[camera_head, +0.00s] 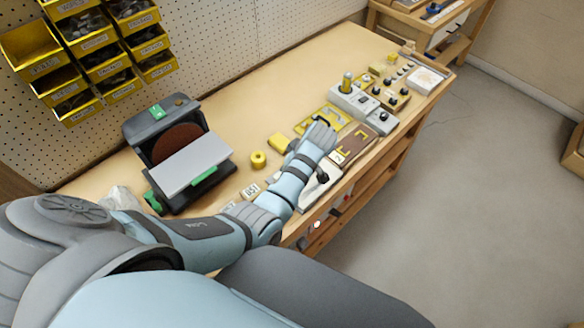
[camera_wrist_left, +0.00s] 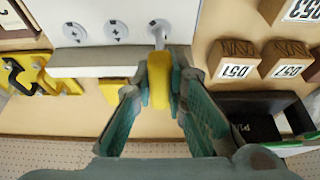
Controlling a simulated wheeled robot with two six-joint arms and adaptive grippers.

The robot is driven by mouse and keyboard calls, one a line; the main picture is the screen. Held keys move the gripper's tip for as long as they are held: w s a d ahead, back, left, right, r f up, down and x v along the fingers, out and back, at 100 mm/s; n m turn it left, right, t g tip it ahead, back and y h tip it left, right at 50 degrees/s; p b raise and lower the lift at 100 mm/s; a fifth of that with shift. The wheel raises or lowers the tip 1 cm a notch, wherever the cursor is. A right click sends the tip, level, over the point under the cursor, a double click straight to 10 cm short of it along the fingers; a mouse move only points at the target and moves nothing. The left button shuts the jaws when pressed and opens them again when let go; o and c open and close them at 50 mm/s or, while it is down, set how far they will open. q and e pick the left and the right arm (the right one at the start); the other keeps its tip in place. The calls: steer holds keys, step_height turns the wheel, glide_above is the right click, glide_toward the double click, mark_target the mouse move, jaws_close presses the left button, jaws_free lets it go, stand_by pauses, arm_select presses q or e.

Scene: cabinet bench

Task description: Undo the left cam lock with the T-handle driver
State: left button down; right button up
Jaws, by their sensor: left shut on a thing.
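My left gripper (camera_wrist_left: 160,85) is shut on the yellow T-handle driver (camera_wrist_left: 159,88) in the left wrist view. The driver's metal shaft (camera_wrist_left: 159,38) reaches the white panel (camera_wrist_left: 100,12). Its tip appears to be at a cam lock, but I cannot tell whether it is seated. Two other round cam locks (camera_wrist_left: 73,31) and (camera_wrist_left: 115,30) show on the panel beside the driver. In the head view the white panel (camera_head: 318,200) lies near the bench's front edge. My left arm reaches over it and hides most of the gripper and driver. My right gripper is in neither view.
A sander (camera_head: 180,150) stands at the back left of the bench.

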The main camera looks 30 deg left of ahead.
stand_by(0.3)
arm_select(q)
steer(key=n+g+b, duration=0.1)
steer(key=n+b, duration=0.1)
steer(key=n, duration=0.1)
steer(key=shift+w+f, duration=0.1)
steer(key=shift+f, duration=0.1)
steer(key=shift+n+g+b, duration=0.3)
steer(key=shift+n+b, duration=0.25)
steer(key=shift+n, duration=0.05)
steer(key=shift+r+n, duration=0.15)
steer(key=shift+n, duration=0.15)
steer(key=shift+r+p, duration=0.15)
steer(key=shift+p, duration=0.15)
